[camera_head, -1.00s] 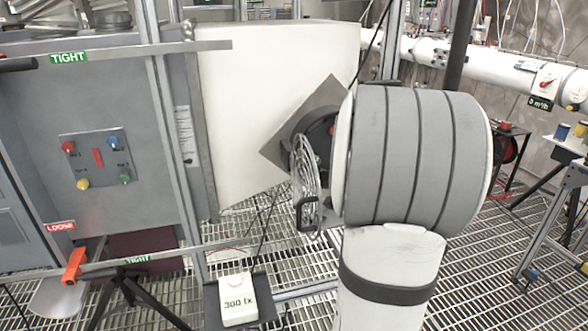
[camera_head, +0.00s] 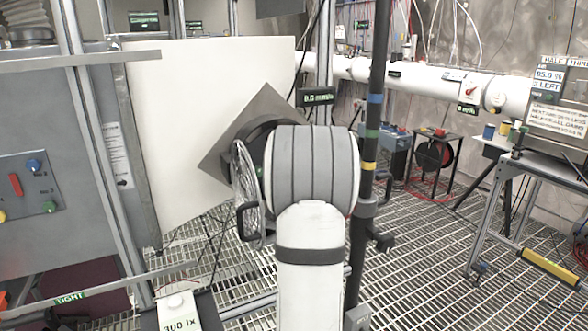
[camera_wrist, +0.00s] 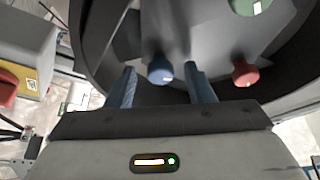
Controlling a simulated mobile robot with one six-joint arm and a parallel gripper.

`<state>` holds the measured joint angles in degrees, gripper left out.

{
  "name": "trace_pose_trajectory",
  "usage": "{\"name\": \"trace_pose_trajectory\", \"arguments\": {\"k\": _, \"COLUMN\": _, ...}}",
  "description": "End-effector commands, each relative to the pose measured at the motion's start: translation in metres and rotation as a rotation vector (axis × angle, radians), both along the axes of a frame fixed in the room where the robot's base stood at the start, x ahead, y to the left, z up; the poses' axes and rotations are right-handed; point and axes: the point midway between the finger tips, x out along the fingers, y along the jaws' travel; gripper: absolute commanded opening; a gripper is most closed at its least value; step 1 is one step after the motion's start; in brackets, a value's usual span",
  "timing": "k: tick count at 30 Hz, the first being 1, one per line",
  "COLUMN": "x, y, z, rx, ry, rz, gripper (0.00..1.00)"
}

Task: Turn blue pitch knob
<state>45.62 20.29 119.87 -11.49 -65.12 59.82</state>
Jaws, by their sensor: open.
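A red knob (camera_wrist: 244,73) is just right of the right finger, and a green knob (camera_wrist: 248,6) is at the top. In the head view my arm hides the fingers and this knob, in front of a tilted grey square plate (camera_head: 265,108).
A wire guard (camera_head: 246,185) stands left of my wrist. A dark pole (camera_head: 374,110) with coloured bands stands close on the right. A grey panel (camera_head: 30,185) at left also carries a blue knob (camera_head: 34,165). Open grating (camera_head: 425,240) lies right.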

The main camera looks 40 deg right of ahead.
Motion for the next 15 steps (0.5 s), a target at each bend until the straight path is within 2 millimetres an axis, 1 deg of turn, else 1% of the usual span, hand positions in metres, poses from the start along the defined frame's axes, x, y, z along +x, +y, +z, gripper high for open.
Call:
{"name": "trace_pose_trajectory", "arguments": {"k": 8, "x": 0.0020, "y": -0.0019, "z": 0.0008, "rx": 0.001, "ry": 0.001, "rz": -0.001, "gripper": 0.48}}
{"name": "trace_pose_trajectory", "arguments": {"k": 11, "x": 0.0018, "y": -0.0020, "z": 0.0007, "rx": 0.000, "ry": 0.001, "rz": -0.002, "gripper": 0.42}}
{"name": "trace_pose_trajectory", "arguments": {"k": 15, "x": 0.0016, "y": -0.0021, "z": 0.0007, "rx": 0.000, "ry": 0.001, "rz": -0.002, "gripper": 0.30}}
